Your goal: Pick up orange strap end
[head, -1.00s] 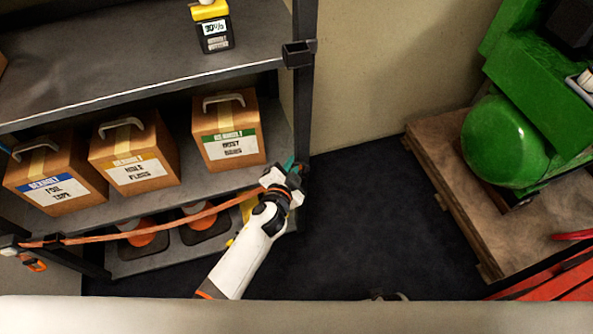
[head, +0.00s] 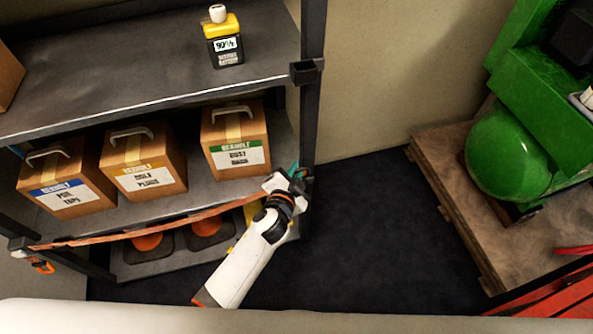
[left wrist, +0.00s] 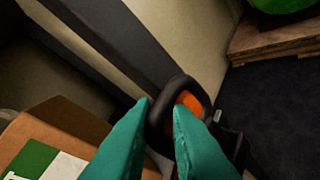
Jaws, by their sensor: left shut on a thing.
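The orange strap (head: 130,231) runs across the front of the shelf rack, from a buckle (head: 42,266) at the left post to the right post. My left gripper (head: 299,174) is at the right post, at the strap's right end. In the left wrist view its teal fingers (left wrist: 162,112) are closed around a dark ring-like piece with an orange patch, the strap end (left wrist: 189,103). In the head view the gripper mostly hides this end. My right gripper is not in view.
Boxes stand on the middle shelf: one with a blue label (head: 62,192), one yellow (head: 140,178), one green (head: 237,155). A yellow-black bottle (head: 223,45) stands on the top shelf. A green tank (head: 508,155) sits on a wooden pallet (head: 450,190). Dark floor (head: 370,240) between is clear.

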